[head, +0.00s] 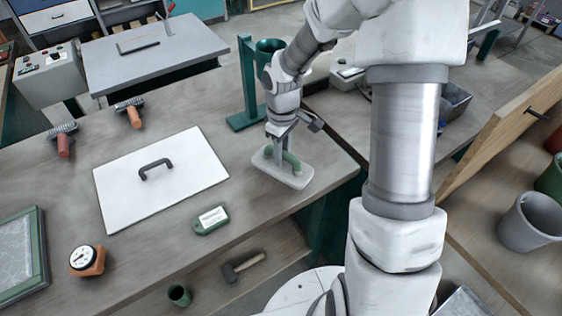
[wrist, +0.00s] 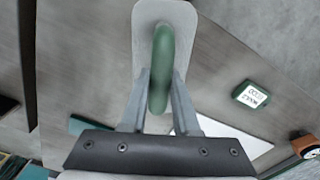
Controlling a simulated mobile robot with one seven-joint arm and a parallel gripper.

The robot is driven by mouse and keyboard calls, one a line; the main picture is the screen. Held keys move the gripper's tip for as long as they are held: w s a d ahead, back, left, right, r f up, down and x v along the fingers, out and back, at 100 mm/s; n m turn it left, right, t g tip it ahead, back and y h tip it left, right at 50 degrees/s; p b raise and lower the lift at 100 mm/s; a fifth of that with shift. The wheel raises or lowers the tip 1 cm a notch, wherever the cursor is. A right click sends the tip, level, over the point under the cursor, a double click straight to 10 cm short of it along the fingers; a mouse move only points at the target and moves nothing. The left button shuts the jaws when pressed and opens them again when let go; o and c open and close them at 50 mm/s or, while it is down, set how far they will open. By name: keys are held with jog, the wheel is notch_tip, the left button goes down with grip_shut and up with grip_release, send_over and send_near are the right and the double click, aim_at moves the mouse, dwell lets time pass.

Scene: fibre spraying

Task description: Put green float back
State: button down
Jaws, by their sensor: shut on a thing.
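The green float has a pale grey, rounded plate and a green handle. In the head view the float (head: 297,179) is at the right end of the wooden bench, near its corner. My gripper (head: 284,150) is above it, shut on the green handle. In the wrist view the float (wrist: 148,20) is seen from above, with its handle between the two fingers of my gripper (wrist: 160,95). The plate looks level and is at or just above the bench top; I cannot tell whether it touches.
A white board (head: 190,178) with a black handle lies left of the float. A green tag (head: 211,220) lies near the front edge. A dark green stand (head: 248,85) rises behind my gripper. Two brushes with orange and red handles (head: 134,116) lie at the back. A dial gauge (head: 87,260) sits front left.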

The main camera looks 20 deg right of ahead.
jog(key=shift+w+f, duration=0.3)
jog(key=shift+w, duration=0.05)
jog(key=shift+f, duration=1.95)
jog(key=shift+f, duration=0.2)
jog(key=c, duration=0.7)
grip_release()
jog(key=shift+o, duration=0.2)
jog(key=shift+r, duration=0.15)
